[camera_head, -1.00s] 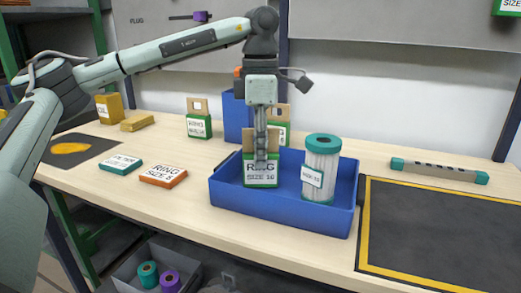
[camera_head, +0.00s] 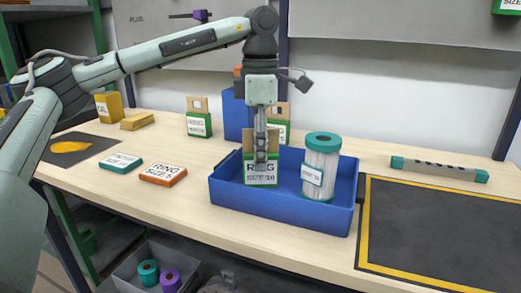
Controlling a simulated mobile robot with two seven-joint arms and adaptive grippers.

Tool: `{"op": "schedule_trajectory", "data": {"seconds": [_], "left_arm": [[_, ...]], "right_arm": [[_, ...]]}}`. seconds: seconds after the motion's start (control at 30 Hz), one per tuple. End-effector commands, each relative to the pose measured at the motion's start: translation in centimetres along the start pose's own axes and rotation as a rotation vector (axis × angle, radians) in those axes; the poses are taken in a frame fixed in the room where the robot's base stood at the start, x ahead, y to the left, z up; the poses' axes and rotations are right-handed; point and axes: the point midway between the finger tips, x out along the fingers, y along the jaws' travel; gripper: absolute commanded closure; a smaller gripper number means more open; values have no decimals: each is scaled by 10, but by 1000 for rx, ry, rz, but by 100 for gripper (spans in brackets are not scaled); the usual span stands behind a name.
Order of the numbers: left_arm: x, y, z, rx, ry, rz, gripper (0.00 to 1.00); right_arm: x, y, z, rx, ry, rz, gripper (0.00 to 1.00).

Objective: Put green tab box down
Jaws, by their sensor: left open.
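The green tab box (camera_head: 262,180) is a white-fronted box with a green bottom edge, a brown hanging tab and a label reading RING SIZE 10. It stands upright in the left part of the blue tray (camera_head: 280,214). My left gripper (camera_head: 261,165) points straight down at the tab and front of the box. Its jaws are open, with the fingers still around or in front of the tab; the exact gap is hard to see. My right gripper is out of view.
A white filter cylinder with teal caps (camera_head: 322,167) stands in the tray's right part. Flat RING (camera_head: 163,175) and teal-edged (camera_head: 121,163) boxes lie left of the tray. A blue bin (camera_head: 237,117) and tabbed boxes (camera_head: 199,122) stand behind. A yellow-bordered dark mat (camera_head: 440,230) is empty at right.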

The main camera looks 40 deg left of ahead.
Motion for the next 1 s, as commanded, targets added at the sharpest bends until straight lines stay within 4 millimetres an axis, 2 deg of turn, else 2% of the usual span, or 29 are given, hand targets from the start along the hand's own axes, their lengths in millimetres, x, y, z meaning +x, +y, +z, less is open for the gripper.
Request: {"op": "schedule_trajectory", "data": {"seconds": [0.13, 0.37, 0.47, 0.7, 1.0], "left_arm": [[-22, 1, 2, 1, -3, 4, 53], [-80, 0, 2, 1, -4, 4, 53], [-100, 0, 1, 1, -1, 3, 53], [-118, 0, 1, 1, 0, 2, 53], [-121, 0, 1, 2, 0, 0, 53]], "right_arm": [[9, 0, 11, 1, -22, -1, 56], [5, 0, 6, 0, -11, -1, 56], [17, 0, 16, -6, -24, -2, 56], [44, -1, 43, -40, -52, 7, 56], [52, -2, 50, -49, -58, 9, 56]]}}
